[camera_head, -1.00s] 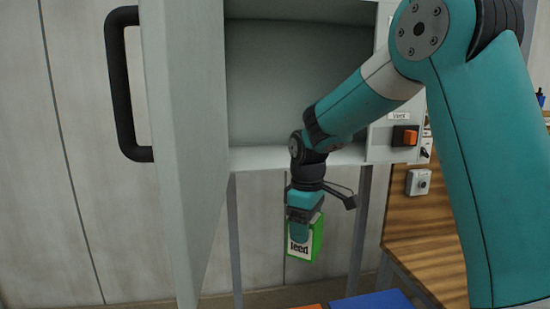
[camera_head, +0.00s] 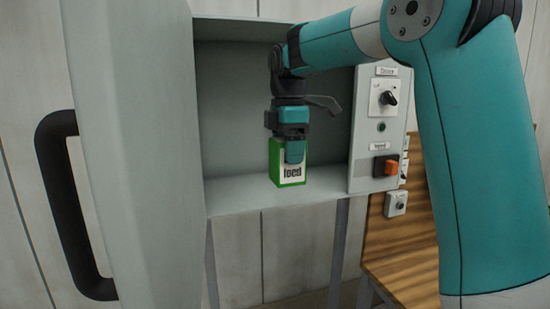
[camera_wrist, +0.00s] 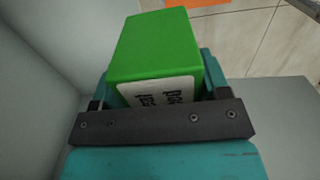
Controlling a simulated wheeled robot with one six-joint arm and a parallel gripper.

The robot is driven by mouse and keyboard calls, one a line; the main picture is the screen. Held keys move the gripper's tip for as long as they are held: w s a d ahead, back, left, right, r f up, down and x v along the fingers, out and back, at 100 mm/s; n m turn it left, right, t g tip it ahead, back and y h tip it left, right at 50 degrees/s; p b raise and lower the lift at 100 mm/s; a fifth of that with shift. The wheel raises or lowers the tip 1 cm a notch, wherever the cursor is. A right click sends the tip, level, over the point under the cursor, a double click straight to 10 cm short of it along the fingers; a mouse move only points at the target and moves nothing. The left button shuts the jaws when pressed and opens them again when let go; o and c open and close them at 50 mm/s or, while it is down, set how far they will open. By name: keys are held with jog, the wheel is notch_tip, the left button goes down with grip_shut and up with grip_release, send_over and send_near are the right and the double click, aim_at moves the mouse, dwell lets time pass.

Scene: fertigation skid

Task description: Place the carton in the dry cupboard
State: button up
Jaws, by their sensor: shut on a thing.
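The green carton (camera_head: 289,172) with a white "feed" label is upright in my gripper (camera_head: 293,150), in front of the cupboard's back wall. My gripper is shut on it from above. In the wrist view the carton (camera_wrist: 155,45) shows its plain green side and part of its label between the jaws (camera_wrist: 155,100). The dry cupboard (camera_head: 235,192) is a grey box with an open front. The carton's lower end appears at the height of the cupboard floor; I cannot tell whether it touches. The cupboard door (camera_head: 135,150) stands open at the left.
The door's black handle (camera_head: 65,200) sticks out at the far left. A control panel (camera_head: 382,130) with a black knob and an orange switch borders the opening on the right. A wooden bench (camera_head: 400,270) stands at lower right. The cupboard floor around the carton looks clear.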

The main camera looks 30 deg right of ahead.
jog(key=w+d+p, duration=0.2)
jog(key=w+p, duration=0.2)
jog(key=w, duration=0.4)
jog(key=f+p, duration=0.1)
jog(key=f, duration=0.1)
jog(key=f+p, duration=0.1)
jog(key=f, duration=0.3)
jog(key=shift+w+d+f+p, duration=0.1)
jog(key=shift+d+p, duration=0.15)
jog(key=shift+p, duration=0.15)
jog(key=shift+w+f+p, duration=0.15)
jog(key=shift+f+p, duration=0.05)
jog(key=shift+p, duration=0.1)
jog(key=shift+f, duration=0.25)
jog(key=shift+f, duration=0.15)
jog(key=o, duration=1.1)
jog(key=shift+o, duration=0.2)
